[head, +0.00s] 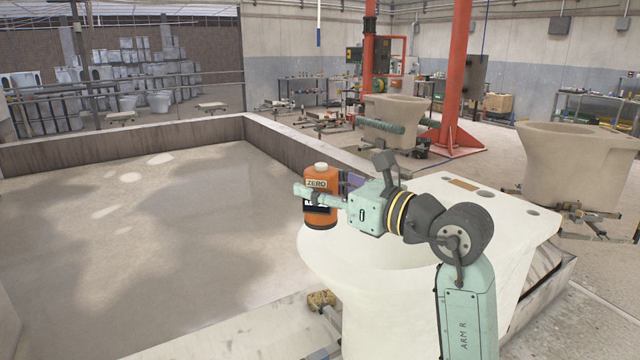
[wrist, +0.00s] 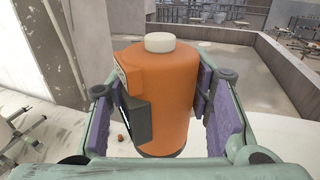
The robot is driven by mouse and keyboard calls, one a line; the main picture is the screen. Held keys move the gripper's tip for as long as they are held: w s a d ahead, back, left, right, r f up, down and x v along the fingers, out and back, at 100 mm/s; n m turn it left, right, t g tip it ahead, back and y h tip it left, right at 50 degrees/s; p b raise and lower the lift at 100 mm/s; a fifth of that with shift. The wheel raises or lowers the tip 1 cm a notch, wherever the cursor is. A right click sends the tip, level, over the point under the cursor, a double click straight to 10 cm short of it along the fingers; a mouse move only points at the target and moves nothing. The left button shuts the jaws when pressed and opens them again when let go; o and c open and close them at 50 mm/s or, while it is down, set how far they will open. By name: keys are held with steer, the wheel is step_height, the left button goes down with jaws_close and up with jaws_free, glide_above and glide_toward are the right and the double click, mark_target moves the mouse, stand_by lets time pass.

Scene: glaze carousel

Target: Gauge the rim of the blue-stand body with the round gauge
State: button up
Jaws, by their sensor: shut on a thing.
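The round gauge (head: 320,214) is an orange cylinder with a white top button, a dark display and a "ZERO" label. My gripper (head: 325,196) is shut around its sides; in the wrist view, purple pads flank the gauge (wrist: 165,95), which looks upright. The nearest body (head: 390,270) is a large cream-white piece with a flat, holed top at its back. The gauge appears over the far left edge of its rim; I cannot tell whether they touch. The gauge and arm hide part of the rim. No blue stand shows clearly under any body.
A low-walled basin (head: 180,230) with a wet, patchy floor lies left. Two beige bodies stand farther back, one at the right (head: 575,165) and one behind my gripper (head: 395,108). A red post (head: 456,65) rises between them. Many white pieces are stacked far left.

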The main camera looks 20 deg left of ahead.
mark_target(334, 224)
steer(key=shift+f+b, duration=1.85)
steer(key=shift+f, duration=1.25)
steer(key=shift+f+b, duration=0.5)
steer(key=shift+f, duration=0.1)
steer(key=o, duration=1.2)
steer(key=shift+o, duration=0.2)
steer(key=shift+d, duration=0.1)
